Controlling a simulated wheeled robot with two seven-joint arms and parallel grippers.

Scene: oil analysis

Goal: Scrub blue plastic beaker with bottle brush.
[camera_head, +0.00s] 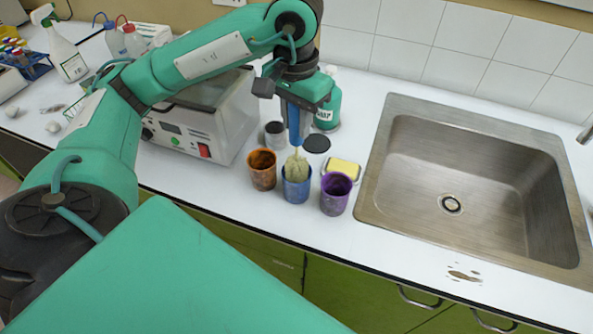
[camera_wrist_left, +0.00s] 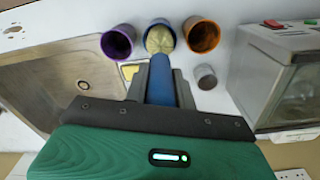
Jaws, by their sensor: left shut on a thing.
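The blue plastic beaker (camera_head: 297,186) stands upright on the white counter between an orange beaker and a purple beaker. My left gripper (camera_head: 296,105) is above it, shut on the blue handle of the bottle brush (camera_head: 294,125). The brush points down, and its pale bristle head (camera_head: 297,167) is at the mouth of the blue beaker, its lower end hidden inside. In the left wrist view the blue handle (camera_wrist_left: 161,82) sits between the fingers, with the bristles (camera_wrist_left: 159,40) over the blue beaker (camera_wrist_left: 165,24). My right gripper is not in view.
The orange beaker (camera_head: 262,170) and purple beaker (camera_head: 335,194) stand close on either side. A steel sink (camera_head: 470,170) lies right; a white machine (camera_head: 205,125) stands left.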

